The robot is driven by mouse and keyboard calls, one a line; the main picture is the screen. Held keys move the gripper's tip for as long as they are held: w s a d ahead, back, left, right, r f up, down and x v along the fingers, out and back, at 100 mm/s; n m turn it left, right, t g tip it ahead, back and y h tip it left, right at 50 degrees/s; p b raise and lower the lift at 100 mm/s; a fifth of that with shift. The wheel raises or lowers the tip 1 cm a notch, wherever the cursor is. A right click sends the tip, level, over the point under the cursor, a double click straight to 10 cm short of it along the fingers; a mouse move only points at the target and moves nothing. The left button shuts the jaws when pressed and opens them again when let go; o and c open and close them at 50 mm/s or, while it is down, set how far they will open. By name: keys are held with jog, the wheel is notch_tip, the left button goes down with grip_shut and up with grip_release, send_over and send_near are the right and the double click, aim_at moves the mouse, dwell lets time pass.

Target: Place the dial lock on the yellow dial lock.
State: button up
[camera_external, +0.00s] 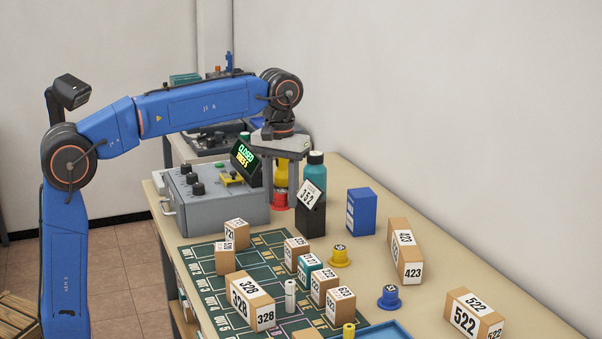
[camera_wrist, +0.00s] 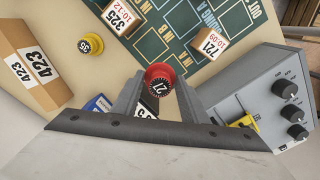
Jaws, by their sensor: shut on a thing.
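My gripper (camera_external: 281,190) points down beside the grey control box, with its fingers shut on a red dial lock (camera_external: 280,203). In the wrist view the red dial lock (camera_wrist: 160,80) shows between the fingertips with its black numbered top, 27, toward the camera. The yellow dial lock (camera_external: 340,256) stands upright on the table, to the right and nearer the front in the outside view. It shows at upper left in the wrist view (camera_wrist: 91,45), apart from my gripper. A blue dial lock (camera_external: 389,297) stands farther to the front right.
The grey control box (camera_external: 222,206) stands left of my gripper. A black holder with card 352 (camera_external: 310,216), a teal bottle (camera_external: 316,172) and a blue box (camera_external: 361,212) stand close by on the right. Numbered parcels (camera_external: 250,300) sit on the green mat and table.

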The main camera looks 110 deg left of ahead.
notch_tip(320, 180, up, 4)
send_over(340, 246)
jog(key=shift+n, duration=0.3)
notch_tip(340, 246, down, 10)
jog(key=shift+d+f, duration=0.1)
jog(key=shift+f, duration=0.15)
jog(key=o, duration=1.1)
notch_tip(340, 246, up, 12)
jog(key=shift+r, duration=0.15)
